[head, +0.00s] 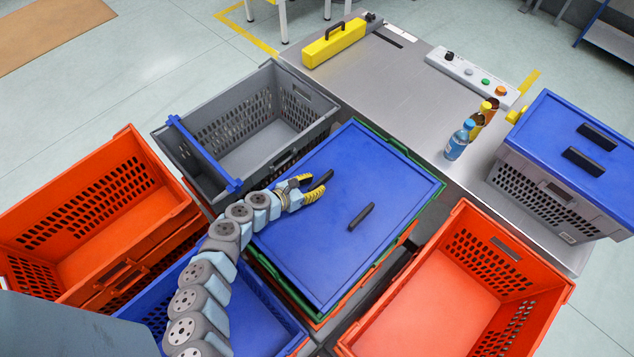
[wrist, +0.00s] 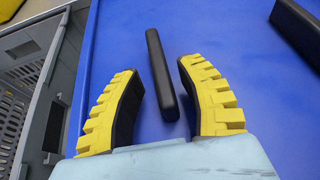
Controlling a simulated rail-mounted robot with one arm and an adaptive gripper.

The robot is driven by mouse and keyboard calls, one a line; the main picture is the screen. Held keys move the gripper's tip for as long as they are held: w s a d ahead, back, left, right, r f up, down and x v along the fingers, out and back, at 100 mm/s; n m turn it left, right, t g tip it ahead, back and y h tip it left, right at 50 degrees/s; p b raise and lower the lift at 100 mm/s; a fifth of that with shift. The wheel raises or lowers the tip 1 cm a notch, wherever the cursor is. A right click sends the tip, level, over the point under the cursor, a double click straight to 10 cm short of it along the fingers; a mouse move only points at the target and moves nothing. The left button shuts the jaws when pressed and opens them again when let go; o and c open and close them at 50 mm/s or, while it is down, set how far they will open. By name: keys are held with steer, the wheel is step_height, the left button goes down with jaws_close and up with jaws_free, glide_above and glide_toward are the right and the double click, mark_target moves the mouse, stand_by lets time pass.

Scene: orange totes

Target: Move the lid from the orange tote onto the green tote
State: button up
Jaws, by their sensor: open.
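The blue lid (head: 335,250) lies flat on a stack of totes in the middle of the head view. A green rim (head: 398,147) shows directly under it, with an orange rim (head: 402,238) lower down. The lid carries two black handles, a left one (head: 320,180) and a right one (head: 361,216). My gripper (head: 312,186) is open over the lid's upper left part. In the wrist view, the lid (wrist: 230,60) fills most of the picture, and the left handle (wrist: 158,60) stands between the yellow-backed fingers, with visible gaps on both sides.
A grey tote (head: 240,120) stands behind, orange totes at left (head: 100,200) and right (head: 450,300). A blue tote (head: 262,315) is under my arm. The metal table holds a blue bottle (head: 457,144), a yellow toolbox (head: 333,43) and a blue-lidded grey tote (head: 545,185).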

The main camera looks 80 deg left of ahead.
steer(key=v, duration=1)
steer(key=shift+s+d+r, duration=0.15)
steer(key=shift+s+r, duration=0.05)
steer(key=shift+s, duration=0.05)
stand_by(0.3)
